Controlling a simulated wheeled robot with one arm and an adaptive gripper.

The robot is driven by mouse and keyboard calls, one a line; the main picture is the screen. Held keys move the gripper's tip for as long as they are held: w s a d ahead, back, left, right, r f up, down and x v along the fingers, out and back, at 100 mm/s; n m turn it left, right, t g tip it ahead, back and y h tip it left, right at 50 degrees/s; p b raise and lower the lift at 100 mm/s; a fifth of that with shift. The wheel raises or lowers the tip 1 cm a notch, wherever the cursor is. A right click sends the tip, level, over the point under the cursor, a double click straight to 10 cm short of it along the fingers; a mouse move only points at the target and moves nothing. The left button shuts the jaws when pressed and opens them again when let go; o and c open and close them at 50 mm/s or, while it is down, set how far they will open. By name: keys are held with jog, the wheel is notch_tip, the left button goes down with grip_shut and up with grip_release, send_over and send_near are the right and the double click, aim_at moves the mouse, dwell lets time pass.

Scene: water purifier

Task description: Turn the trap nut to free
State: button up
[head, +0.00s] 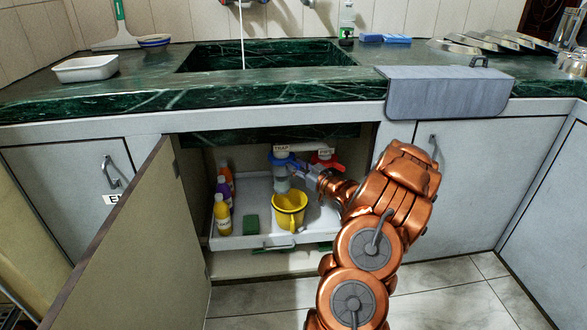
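Under the sink, inside the open cabinet, a white pipe carries a "TRAP" label (281,148). A blue nut (281,161) sits around the pipe just below that label, with a grey pipe section (281,184) under it. My gripper (301,172) reaches in from the right, its tips close to the right side of the blue nut and grey pipe. I cannot tell whether it touches them, and its fingers are too small and partly hidden to show whether they are open or shut.
A red handle (326,160) on another labelled pipe is close above my wrist. A yellow bucket (289,211) stands below the trap on a white pull-out tray (268,239). Several bottles (222,214) and a green sponge (251,225) are left. The open cabinet door (125,250) bounds the left side.

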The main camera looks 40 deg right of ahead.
jog(key=shift+w, duration=0.55)
jog(key=shift+r, duration=0.1)
grip_shut()
jog(key=shift+a, duration=0.1)
